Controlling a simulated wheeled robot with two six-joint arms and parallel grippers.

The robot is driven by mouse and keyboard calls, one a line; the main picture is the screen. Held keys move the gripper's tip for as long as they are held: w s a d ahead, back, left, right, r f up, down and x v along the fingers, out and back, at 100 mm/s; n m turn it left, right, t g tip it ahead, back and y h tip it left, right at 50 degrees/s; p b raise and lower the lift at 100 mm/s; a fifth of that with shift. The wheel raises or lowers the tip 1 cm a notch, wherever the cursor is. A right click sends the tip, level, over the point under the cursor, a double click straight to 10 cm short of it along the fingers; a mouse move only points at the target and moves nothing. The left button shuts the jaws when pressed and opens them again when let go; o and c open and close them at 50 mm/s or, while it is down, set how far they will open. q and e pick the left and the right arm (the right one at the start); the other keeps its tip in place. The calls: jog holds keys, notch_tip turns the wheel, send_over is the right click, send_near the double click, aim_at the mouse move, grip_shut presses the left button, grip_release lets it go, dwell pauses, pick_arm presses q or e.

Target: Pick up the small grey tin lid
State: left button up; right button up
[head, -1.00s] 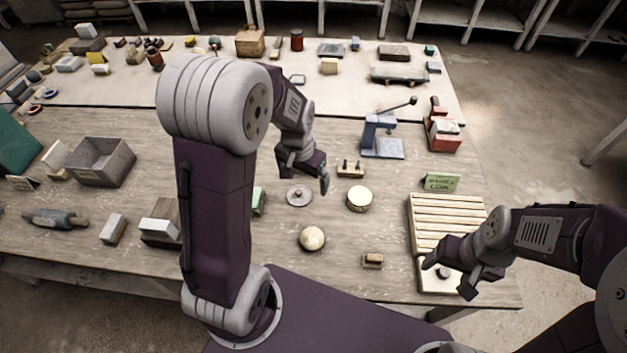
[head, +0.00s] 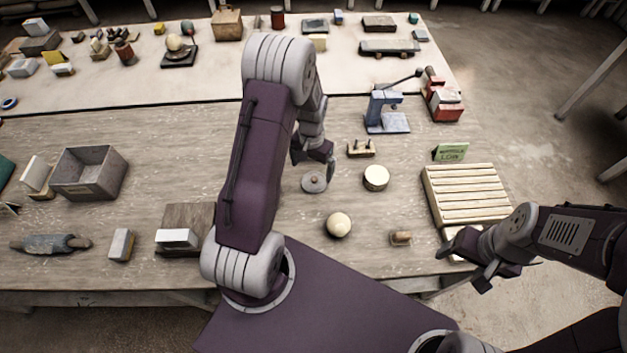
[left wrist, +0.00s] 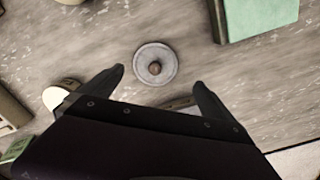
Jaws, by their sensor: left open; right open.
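The small grey tin lid (head: 314,182) is a round grey disc with a brown knob in its middle, lying flat on the wooden table. In the left wrist view the lid (left wrist: 155,64) lies just beyond and between my fingertips. My left gripper (head: 314,165) is open and empty above the table, close to the lid on its far side in the head view; the gripper also shows in the left wrist view (left wrist: 158,78). My right gripper (head: 465,262) is open at the front right, by the slatted rack, far from the lid.
A round cream-topped tin (head: 376,177) stands right of the lid. A small pegged block (head: 361,148) is behind. A green box (left wrist: 258,14) shows near the lid in the left wrist view. Slatted rack (head: 465,194) at right.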

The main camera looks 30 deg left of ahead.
aim_at(315, 177)
pick_arm(q)
jog(key=f, duration=0.2)
jog(key=d+f+p, duration=0.1)
jog(key=f, duration=0.1)
jog(key=shift+d+f, duration=0.1)
jog(key=shift+f, duration=0.1)
jog(key=shift+w+f, duration=0.15)
jog(key=shift+f, duration=0.25)
jog(key=c, duration=1.3)
jog(key=shift+c, duration=0.2)
